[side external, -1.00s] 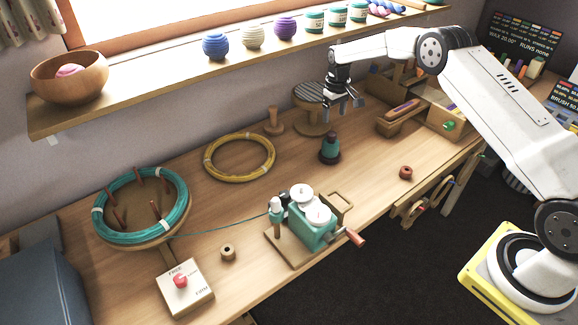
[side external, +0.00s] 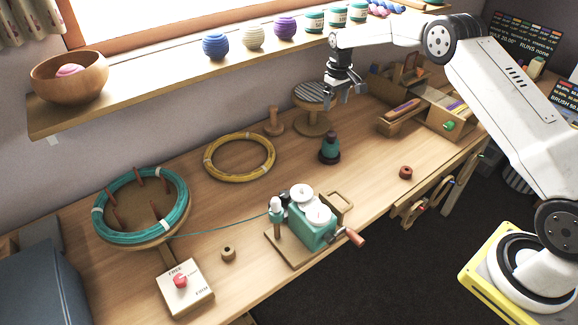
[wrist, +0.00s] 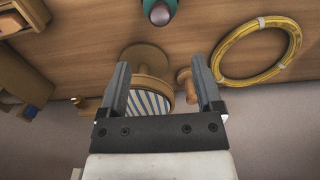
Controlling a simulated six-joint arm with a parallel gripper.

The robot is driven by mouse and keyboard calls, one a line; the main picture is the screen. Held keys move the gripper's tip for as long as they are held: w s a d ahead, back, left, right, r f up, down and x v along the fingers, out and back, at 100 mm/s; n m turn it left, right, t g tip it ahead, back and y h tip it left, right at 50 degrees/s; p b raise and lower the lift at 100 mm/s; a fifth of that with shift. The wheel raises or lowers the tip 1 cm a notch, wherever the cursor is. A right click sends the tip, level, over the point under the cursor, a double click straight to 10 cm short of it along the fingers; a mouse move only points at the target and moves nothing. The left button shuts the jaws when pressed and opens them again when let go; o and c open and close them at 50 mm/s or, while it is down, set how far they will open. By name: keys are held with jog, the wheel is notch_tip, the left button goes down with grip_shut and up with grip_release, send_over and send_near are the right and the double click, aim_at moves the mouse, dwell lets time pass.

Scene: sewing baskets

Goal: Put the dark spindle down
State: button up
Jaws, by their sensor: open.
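The dark spindle (side external: 329,150), with a teal band around its middle, stands upright on the bench, left of and below my gripper in the side view. It also shows cut off at the top edge of the wrist view (wrist: 160,10). My gripper (side external: 344,98) is open, with nothing seen between its fingers, and hangs in the air apart from the spindle. In the wrist view my open gripper (wrist: 160,64) has a round striped-top stand (wrist: 152,102) beneath and between its fingers.
A yellow coil (side external: 240,157) and a wooden peg (side external: 273,122) lie to the left. A teal winder (side external: 312,225) sits at the front edge, with thread to the teal coil (side external: 140,205). A brown spool (side external: 405,172) stands at right.

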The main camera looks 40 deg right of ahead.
jog(key=s+a+r+t, duration=0.1)
jog(key=s+a+r, duration=0.4)
jog(key=s+a, duration=0.65)
jog(key=s, duration=0.9)
jog(key=s+a+t, duration=0.1)
jog(key=s+a, duration=0.1)
jog(key=s, duration=0.9)
jog(key=shift+s+a+f+t, duration=0.2)
jog(key=shift+a+t, duration=0.05)
jog(key=shift+t, duration=0.05)
